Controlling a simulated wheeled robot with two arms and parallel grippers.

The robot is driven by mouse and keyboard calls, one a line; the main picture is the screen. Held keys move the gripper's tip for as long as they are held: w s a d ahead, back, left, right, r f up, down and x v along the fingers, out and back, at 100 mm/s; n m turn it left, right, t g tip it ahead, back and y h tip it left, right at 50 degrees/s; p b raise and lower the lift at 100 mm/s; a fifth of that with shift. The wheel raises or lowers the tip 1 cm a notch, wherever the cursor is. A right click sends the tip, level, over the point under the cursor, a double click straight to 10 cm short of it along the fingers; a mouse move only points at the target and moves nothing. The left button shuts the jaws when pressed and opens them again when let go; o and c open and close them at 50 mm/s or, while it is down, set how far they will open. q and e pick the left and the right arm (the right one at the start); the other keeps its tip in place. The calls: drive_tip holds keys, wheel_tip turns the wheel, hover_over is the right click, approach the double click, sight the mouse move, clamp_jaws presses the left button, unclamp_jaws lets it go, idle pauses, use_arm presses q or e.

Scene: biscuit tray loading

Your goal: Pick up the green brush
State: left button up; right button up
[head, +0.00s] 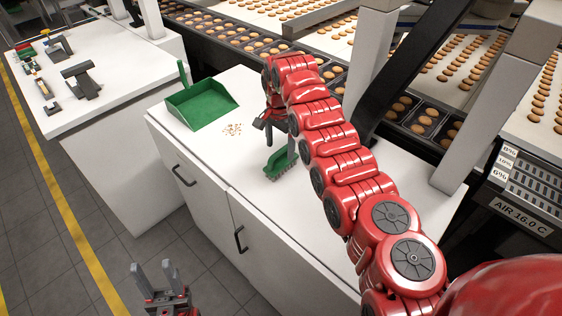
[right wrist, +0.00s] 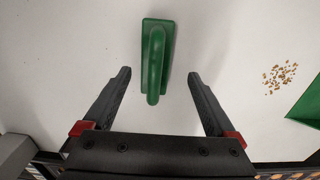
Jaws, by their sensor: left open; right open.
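The green brush (head: 279,163) lies on the white counter, bristles showing along its near side, partly overlapped by a finger of my right gripper in the head view. In the right wrist view the brush (right wrist: 157,62) has its handle pointing toward the gripper. My right gripper (head: 278,138) hangs over the counter right by the brush. Its open fingers (right wrist: 160,74) appear either side of the handle with gaps on both sides, nothing between them gripped. My left gripper (head: 155,280) is open and empty, low over the floor in front of the counter.
A green dustpan (head: 203,106) sits on the counter (head: 250,85) at the back left, with crumbs (head: 232,129) in front of it. Behind the counter a conveyor carries biscuits in dark trays (head: 322,66). A grey post (head: 460,140) stands at the right.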

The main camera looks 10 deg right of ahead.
sight(281, 161)
drive_tip(key=shift+f, duration=0.6)
drive_tip(key=shift+s+f+p, duration=0.1)
drive_tip(key=shift+f+p, duration=0.25)
drive_tip(key=shift+p, duration=0.2)
drive_tip(key=f+p, duration=0.2)
drive_tip(key=f, duration=0.1)
drive_tip(key=shift+s+d+f, duration=0.1)
drive_tip(key=shift+s+f, duration=0.1)
drive_tip(key=shift+s, duration=0.15)
drive_tip(key=shift+w+f, duration=0.15)
drive_tip(key=shift+f, duration=0.45)
clamp_jaws()
